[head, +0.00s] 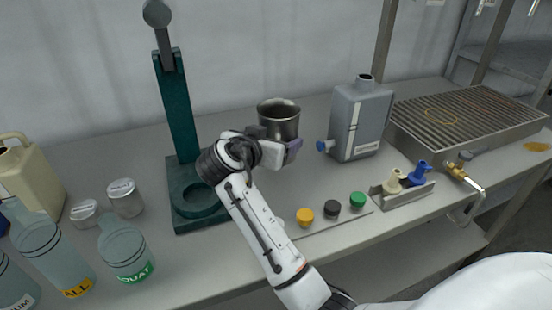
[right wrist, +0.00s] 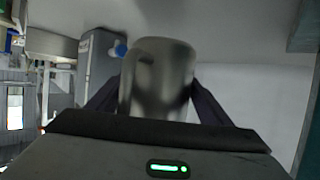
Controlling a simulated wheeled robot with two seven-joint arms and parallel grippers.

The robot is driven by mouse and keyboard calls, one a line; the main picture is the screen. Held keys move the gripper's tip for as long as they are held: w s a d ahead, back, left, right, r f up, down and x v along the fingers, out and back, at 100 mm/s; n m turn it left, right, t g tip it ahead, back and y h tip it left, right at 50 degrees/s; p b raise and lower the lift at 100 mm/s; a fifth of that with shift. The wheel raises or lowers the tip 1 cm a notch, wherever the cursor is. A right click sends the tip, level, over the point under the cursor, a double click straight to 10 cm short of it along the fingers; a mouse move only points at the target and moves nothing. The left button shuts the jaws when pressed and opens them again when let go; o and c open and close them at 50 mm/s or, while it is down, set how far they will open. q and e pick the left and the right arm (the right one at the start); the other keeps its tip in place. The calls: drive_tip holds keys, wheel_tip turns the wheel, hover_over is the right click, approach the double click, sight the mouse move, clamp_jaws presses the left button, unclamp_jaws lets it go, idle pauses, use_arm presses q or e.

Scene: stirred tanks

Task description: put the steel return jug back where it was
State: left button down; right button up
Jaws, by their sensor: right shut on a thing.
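The steel return jug (head: 279,116) is a shiny open-topped metal vessel at the back middle of the bench, right of the green stand. My right gripper (head: 290,148) is shut on it, and the jug stands upright in its jaws. In the right wrist view the jug (right wrist: 158,75) sits between the two dark fingers (right wrist: 158,105). Its lower part is hidden in the head view by the gripper, so I cannot tell whether it touches the bench. My left gripper is not in view.
The green stand (head: 180,120) rises close to the left. A grey jerrycan (head: 360,120) with a blue tap is to the right, beside a slatted drain tray (head: 465,112). Yellow, black and green caps (head: 331,208) lie in front. Bottles (head: 125,250) and jars stand at left.

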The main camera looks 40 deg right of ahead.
drive_tip(key=shift+f, duration=2.25)
drive_tip(key=shift+f, duration=0.2)
drive_tip(key=o, duration=1.4)
drive_tip(key=shift+o, duration=0.2)
drive_tip(key=shift+r, duration=0.25)
drive_tip(key=v, duration=0.7)
drive_tip(key=shift+s+a+b, duration=0.1)
drive_tip(key=shift+a+b, duration=0.15)
drive_tip(key=shift+b, duration=0.15)
